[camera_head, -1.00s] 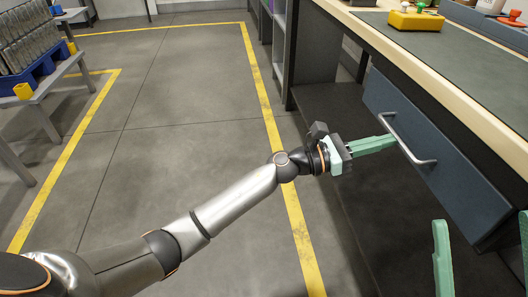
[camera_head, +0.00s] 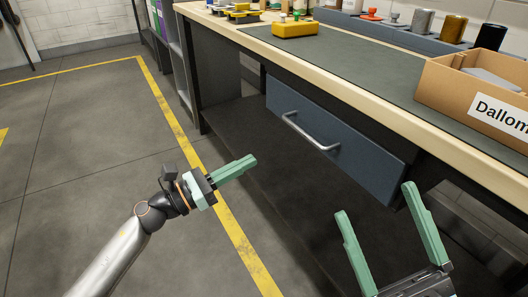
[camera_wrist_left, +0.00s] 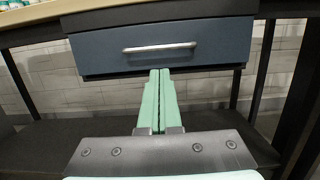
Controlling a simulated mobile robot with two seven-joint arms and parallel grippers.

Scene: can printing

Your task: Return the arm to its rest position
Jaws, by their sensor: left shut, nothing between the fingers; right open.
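My left gripper (camera_head: 250,162) is shut and empty, with its green fingers together, below and left of the drawer in the head view. In the left wrist view its fingers (camera_wrist_left: 159,72) point toward the blue drawer (camera_wrist_left: 165,58), just under the silver handle (camera_wrist_left: 160,47). The handle (camera_head: 310,132) is clear of the fingers in the head view. The drawer (camera_head: 345,145) sits under the workbench; how far it is open I cannot tell. My right gripper (camera_head: 374,198) is open and empty at the lower right, its two green fingers spread apart.
The workbench (camera_head: 370,82) carries a yellow block (camera_head: 295,29), a cardboard box (camera_head: 470,92) and several cans at the back. A dark lower shelf (camera_head: 265,150) lies under it. The floor (camera_head: 85,170) at the left is clear, with a yellow line (camera_head: 165,105).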

